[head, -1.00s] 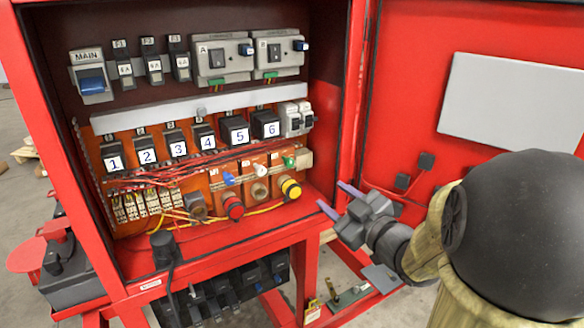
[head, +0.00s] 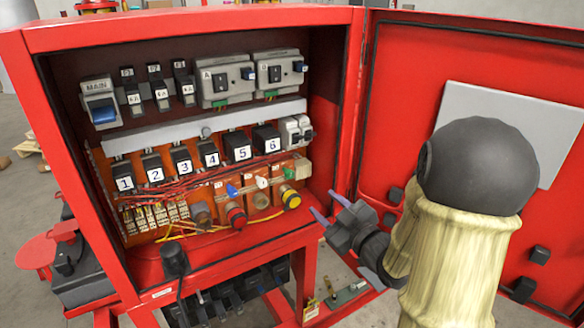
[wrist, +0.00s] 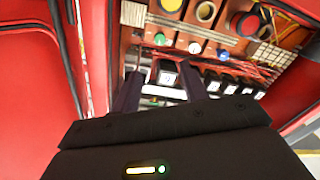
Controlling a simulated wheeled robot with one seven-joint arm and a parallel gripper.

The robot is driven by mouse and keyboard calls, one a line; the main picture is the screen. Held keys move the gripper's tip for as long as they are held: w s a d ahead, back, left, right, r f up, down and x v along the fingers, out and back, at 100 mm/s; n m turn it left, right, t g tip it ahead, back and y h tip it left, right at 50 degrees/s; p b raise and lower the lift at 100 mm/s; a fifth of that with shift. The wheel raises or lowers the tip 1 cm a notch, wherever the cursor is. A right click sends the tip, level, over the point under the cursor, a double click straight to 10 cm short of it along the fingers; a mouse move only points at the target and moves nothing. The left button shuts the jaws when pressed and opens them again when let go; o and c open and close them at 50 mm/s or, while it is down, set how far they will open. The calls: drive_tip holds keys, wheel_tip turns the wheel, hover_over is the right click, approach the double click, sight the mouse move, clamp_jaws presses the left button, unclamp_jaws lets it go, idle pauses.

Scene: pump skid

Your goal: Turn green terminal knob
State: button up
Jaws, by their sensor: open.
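The green terminal knob (wrist: 160,39) shows in the upside-down wrist view, upright on an orange panel beside a white knob (wrist: 195,47) and a blue knob (wrist: 222,52). In the head view the knob is small and hard to make out near the beige block; the blue knob (head: 231,190) is clearer there. My gripper (head: 329,207) is open and empty at the right front edge of the cabinet, to the right of the knobs and apart from them. In the wrist view its two fingers (wrist: 160,80) point into the cabinet, with block 6 (wrist: 167,78) visible between them.
A yellow button (head: 290,198) and a red button (head: 236,214) stick out below the knobs. Numbered blocks (head: 238,153) stand above them. The cabinet's open red door (head: 420,75) is on the right, close to my arm. Cables (head: 180,240) run along the cabinet's lower edge.

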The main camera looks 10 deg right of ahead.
sight(290, 176)
drive_tip(key=shift+w+a+r+p, duration=0.2)
drive_tip(key=shift+w+p, duration=0.05)
drive_tip(key=shift+p, duration=1)
drive_tip(key=p+x, duration=0.2)
drive_tip(key=x, duration=0.5)
drive_tip(key=p+x, duration=0.3)
drive_tip(key=x, duration=0.4)
drive_tip(key=shift+w+f, duration=0.25)
clamp_jaws()
